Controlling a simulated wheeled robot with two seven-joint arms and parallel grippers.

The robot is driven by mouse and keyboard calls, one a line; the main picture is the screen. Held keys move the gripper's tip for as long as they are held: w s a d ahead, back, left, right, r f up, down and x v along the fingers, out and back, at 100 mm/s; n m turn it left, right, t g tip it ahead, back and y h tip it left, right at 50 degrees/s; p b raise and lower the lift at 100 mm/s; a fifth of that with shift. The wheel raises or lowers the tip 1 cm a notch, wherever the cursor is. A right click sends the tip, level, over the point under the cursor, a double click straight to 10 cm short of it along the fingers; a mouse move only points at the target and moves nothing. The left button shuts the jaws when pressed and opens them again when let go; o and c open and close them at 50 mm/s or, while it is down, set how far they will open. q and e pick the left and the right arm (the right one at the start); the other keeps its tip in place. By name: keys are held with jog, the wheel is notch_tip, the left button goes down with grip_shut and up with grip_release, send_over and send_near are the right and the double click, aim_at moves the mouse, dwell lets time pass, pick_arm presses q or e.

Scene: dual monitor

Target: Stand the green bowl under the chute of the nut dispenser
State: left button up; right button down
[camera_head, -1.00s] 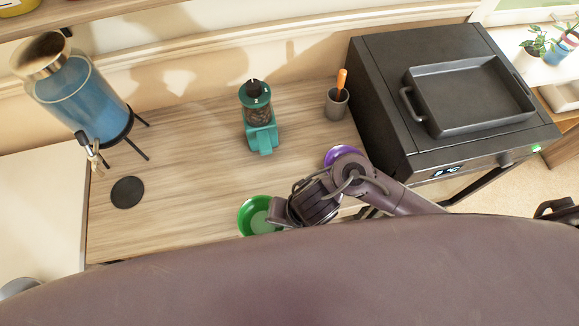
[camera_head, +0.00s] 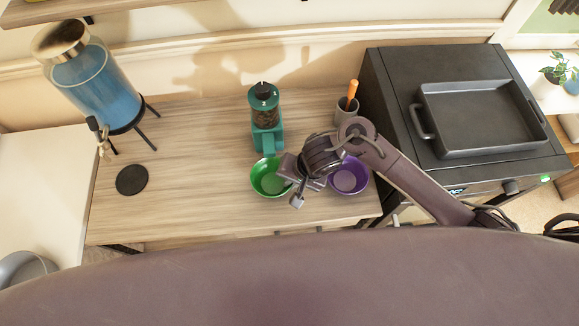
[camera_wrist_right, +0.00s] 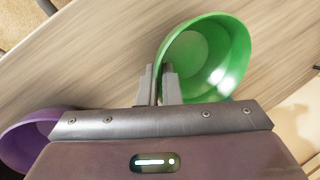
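The green bowl (camera_head: 266,182) is upright, just in front of the nut dispenser (camera_head: 265,108), a teal stand with a dark-lidded clear jar of nuts. Its far rim is close to the teal chute (camera_head: 268,139); most of the bowl lies in front of the chute. My right gripper (camera_head: 287,172) is at the bowl's right side. In the right wrist view the bowl (camera_wrist_right: 232,62) has its rim between the closely spaced fingers (camera_wrist_right: 159,82). I cannot tell whether the bowl touches the table. My left gripper is not in view.
A purple bowl (camera_head: 350,181) stands right of the green bowl, partly behind my right arm. A cup with an orange-handled tool (camera_head: 348,108) is behind it. A black oven (camera_head: 393,125) stands right. A blue drink dispenser (camera_head: 95,90) and black coaster (camera_head: 132,179) are left; the table between is clear.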

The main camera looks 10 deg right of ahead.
jog(key=shift+w+r, duration=0.1)
jog(key=shift+w, duration=0.35)
jog(key=w, duration=0.1)
jog(key=w+f, duration=0.1)
jog(key=w, duration=0.1)
jog(key=shift+w, duration=0.15)
jog(key=shift+f, duration=0.35)
jog(key=c, duration=1.6)
grip_release()
jog(key=shift+f, duration=0.15)
